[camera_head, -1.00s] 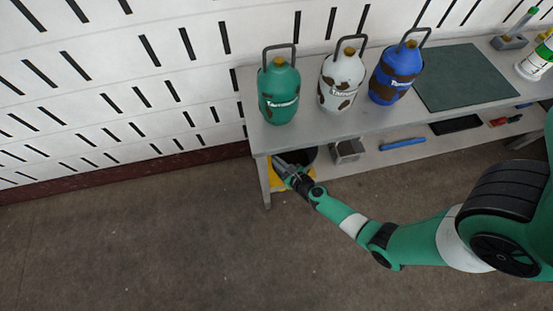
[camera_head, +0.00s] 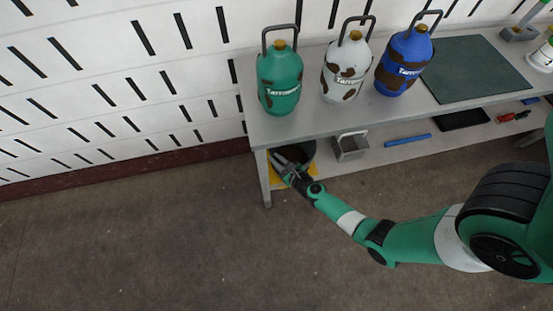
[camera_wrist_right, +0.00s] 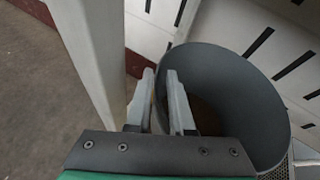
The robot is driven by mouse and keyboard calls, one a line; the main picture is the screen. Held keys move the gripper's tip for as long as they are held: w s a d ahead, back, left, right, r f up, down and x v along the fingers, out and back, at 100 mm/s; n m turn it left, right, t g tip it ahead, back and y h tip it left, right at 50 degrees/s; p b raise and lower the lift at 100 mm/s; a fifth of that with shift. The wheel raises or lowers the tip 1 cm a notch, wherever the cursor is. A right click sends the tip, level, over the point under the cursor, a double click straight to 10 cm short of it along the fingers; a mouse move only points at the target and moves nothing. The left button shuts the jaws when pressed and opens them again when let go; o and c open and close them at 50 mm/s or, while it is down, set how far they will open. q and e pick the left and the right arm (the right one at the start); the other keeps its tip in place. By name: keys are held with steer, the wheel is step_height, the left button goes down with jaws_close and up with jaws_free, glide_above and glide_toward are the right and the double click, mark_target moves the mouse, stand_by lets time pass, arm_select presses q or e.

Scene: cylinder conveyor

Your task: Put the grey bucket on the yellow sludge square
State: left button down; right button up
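The dark grey bucket (camera_head: 308,150) is on the lower shelf at the table's left end, under the tabletop edge. It appears to stand upright on the yellow sludge square (camera_head: 275,181), which shows around its base. The square is partly hidden by the bucket and my right arm. My right gripper (camera_head: 281,160) is at the bucket's near left rim. In the right wrist view its fingers (camera_wrist_right: 160,82) straddle the bucket wall (camera_wrist_right: 235,90), one inside and one outside, with a gap between them. My left gripper is out of view.
A table leg (camera_wrist_right: 88,60) stands close to the gripper. A small grey metal box (camera_head: 350,146), a blue tool (camera_head: 408,139) and a black tray (camera_head: 462,119) lie further right on the shelf. Green (camera_head: 280,85), white (camera_head: 345,70) and blue (camera_head: 403,65) bottles stand on the tabletop.

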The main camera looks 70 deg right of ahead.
steer(key=shift+o, duration=0.7)
steer(key=shift+r+p, duration=0.35)
steer(key=p+v, duration=0.3)
steer(key=v, duration=0.9)
